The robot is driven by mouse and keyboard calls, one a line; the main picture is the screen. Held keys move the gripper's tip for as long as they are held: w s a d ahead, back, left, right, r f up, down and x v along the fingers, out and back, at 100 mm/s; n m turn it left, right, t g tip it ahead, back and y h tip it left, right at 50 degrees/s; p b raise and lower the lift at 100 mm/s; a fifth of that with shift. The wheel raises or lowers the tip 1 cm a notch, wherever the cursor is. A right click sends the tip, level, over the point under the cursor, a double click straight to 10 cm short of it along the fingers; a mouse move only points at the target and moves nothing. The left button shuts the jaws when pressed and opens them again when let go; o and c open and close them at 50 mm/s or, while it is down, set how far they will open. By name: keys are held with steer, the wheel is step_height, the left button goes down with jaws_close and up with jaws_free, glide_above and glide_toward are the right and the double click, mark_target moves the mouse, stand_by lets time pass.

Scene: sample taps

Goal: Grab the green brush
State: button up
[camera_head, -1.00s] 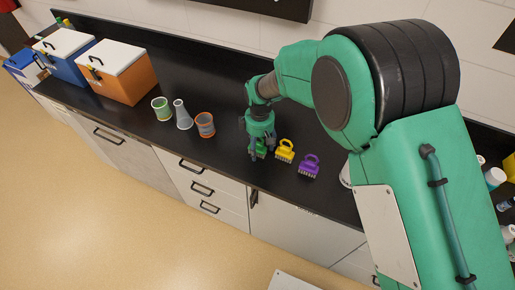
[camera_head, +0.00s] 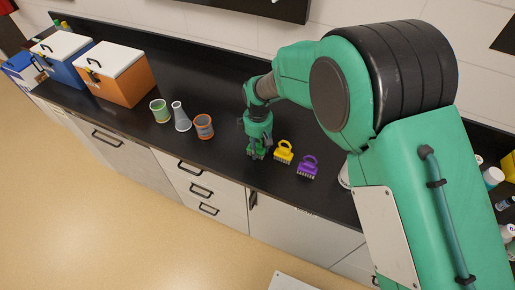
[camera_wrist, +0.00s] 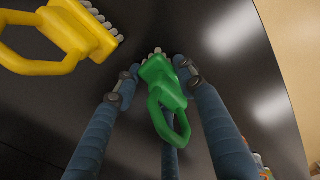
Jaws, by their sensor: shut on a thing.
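The green brush (camera_wrist: 160,85) is between the fingers of my gripper (camera_wrist: 153,82) in the wrist view. It has a green body, a loop handle and pale bristle tips at its far end. The fingers are shut on it from both sides, and a third finger shows below its handle. In the head view my gripper (camera_head: 258,150) is low over the black counter near its front edge, and the green brush (camera_head: 258,154) is mostly hidden by the fingers. I cannot tell whether the brush touches the counter.
A yellow brush (camera_head: 284,152) stands close to the right of my gripper, with a purple brush (camera_head: 307,167) beyond it. A green cup (camera_head: 160,111), a grey flask (camera_head: 181,117) and an orange cup (camera_head: 203,126) stand to the left. An orange cooler box (camera_head: 122,80) is farther left.

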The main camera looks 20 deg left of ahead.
steer(key=shift+r, duration=0.65)
step_height(320, 180, up, 2)
steer(key=shift+r+p, duration=0.15)
steer(key=shift+p, duration=0.2)
steer(key=s+d, duration=0.3)
steer(key=s, duration=0.1)
steer(key=s+d+p, duration=0.1)
steer(key=s+d, duration=0.3)
steer(key=s+d+r, duration=0.1)
steer(key=s+d, duration=0.2)
steer(key=s, duration=0.1)
steer(key=shift+s+d+r, duration=0.1)
steer(key=shift+d, duration=0.1)
